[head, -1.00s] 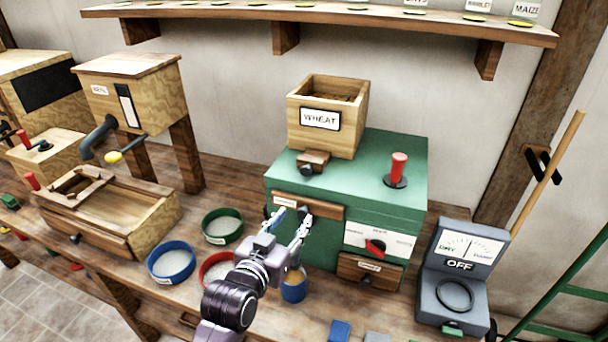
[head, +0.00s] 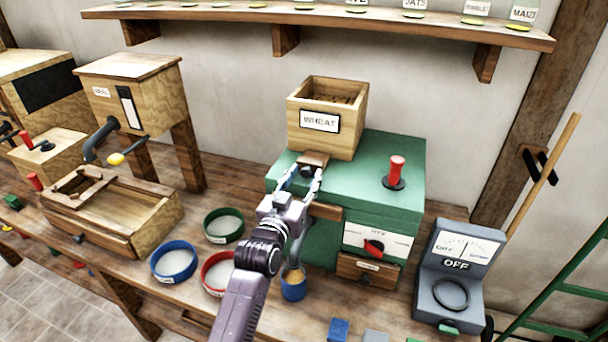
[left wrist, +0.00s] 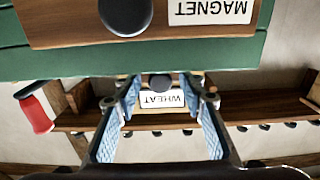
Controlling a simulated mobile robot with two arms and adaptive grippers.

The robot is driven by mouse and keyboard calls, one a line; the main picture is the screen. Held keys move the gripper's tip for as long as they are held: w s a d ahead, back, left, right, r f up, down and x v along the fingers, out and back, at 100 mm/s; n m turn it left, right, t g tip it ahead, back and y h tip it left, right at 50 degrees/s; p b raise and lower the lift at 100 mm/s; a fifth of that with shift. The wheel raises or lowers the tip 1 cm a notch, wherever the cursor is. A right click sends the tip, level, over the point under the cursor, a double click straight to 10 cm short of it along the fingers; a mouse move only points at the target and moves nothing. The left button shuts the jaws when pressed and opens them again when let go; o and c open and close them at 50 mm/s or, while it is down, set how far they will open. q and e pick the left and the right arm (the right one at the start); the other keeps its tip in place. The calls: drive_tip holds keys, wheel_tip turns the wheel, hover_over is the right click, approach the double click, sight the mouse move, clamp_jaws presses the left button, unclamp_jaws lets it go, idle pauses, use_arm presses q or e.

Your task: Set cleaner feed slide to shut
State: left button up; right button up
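The cleaner is a green cabinet (head: 385,155) with a wooden WHEAT hopper (head: 351,135) on top. Its feed slide (head: 314,158) is a small wooden block under the hopper's front, partly hidden by my left gripper. My left gripper (head: 303,178) is open at the slide's front. In the left wrist view the picture is upside down, and a dark round knob (left wrist: 160,82) lies between my open fingertips (left wrist: 163,88), beside the WHEAT label. I cannot tell whether the fingers touch it. My right gripper is not in view.
A MAGNET drawer with a dark knob (left wrist: 125,14) is close to the left wrist camera. A red-handled lever (head: 397,172) stands on the cabinet top. A red dial (head: 374,247) is on its front. Blue, green and red round sieves (head: 174,261) and a blue cup (head: 293,288) stand nearby.

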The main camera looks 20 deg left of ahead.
sight(311, 164)
use_arm(q)
clamp_jaws()
idle(0.3)
drive_tip(key=w+b, duration=0.1)
drive_tip(key=w, duration=0.4)
drive_tip(key=shift+d, duration=0.1)
drive_tip(key=shift+w, duration=0.2)
drive_tip(key=shift+r, duration=0.15)
